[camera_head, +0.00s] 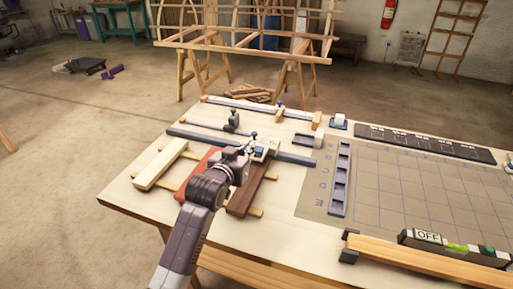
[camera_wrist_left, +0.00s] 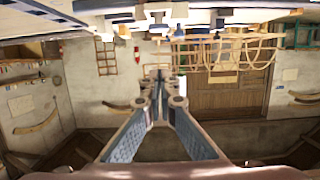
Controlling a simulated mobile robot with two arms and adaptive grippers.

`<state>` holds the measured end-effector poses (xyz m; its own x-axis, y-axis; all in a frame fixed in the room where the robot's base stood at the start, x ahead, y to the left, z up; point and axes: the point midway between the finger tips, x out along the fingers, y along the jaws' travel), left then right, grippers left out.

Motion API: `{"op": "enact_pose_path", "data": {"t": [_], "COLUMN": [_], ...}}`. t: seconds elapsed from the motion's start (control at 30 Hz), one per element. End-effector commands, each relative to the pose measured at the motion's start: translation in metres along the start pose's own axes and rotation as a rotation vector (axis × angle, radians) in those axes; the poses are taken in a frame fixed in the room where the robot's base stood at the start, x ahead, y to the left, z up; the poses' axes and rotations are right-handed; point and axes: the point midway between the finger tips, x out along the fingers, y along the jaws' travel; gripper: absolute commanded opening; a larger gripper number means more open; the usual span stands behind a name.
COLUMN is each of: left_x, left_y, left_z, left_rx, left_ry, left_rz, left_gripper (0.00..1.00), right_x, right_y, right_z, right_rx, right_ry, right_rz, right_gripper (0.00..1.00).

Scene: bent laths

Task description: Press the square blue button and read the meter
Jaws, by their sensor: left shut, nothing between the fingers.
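My left gripper (camera_head: 251,146) reaches in from the bottom over the table, shut and empty. In the left wrist view its two fingers (camera_wrist_left: 160,82) come together at the tips. Just beyond the fingertips in the head view is a small pale grey device (camera_head: 266,150), partly hidden by the gripper; it may be the meter. I cannot make out a square blue button or a reading on it, nor tell whether the gripper touches it. My right gripper is not in view.
The wooden table (camera_head: 125,191) holds wooden laths (camera_head: 160,165), a blue compartment strip (camera_head: 340,180) and a gridded mat (camera_head: 400,190).

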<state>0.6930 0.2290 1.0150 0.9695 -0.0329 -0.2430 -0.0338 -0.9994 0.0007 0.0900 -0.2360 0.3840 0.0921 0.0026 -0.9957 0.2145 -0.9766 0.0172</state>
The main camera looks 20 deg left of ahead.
Motion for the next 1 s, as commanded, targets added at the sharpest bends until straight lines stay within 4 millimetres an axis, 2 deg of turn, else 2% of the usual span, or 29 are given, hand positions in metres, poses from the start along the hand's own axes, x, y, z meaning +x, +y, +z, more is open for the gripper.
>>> {"op": "enact_pose_path", "data": {"t": [0.03, 0.13, 0.47, 0.53, 0.7, 1.0], "left_x": [0.009, 0.026, 0.075, 0.077, 0.081, 0.083], "left_y": [0.0, 0.001, 0.0, 0.0, 0.0, 0.0], "left_z": [-0.002, -0.002, -0.002, 0.014, 0.032, 0.039], "left_rx": [-0.001, -0.001, 0.001, 0.001, 0.0, 0.001], "left_ry": [0.0, 0.0, 0.0, -0.006, -0.002, 0.001], "left_rz": [0.0, 0.001, 0.0, 0.001, 0.001, 0.001], "left_gripper": [0.0, 0.0, 0.0, 0.0, 0.0, 0.0], "right_x": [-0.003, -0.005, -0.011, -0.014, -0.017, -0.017], "right_y": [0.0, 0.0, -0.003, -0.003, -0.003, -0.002], "right_z": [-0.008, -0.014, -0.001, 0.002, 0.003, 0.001], "right_rx": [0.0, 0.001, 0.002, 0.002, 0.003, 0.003], "right_ry": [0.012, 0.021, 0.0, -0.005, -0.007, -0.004], "right_rz": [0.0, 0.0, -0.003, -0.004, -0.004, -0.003], "right_gripper": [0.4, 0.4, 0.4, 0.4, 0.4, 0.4]}}
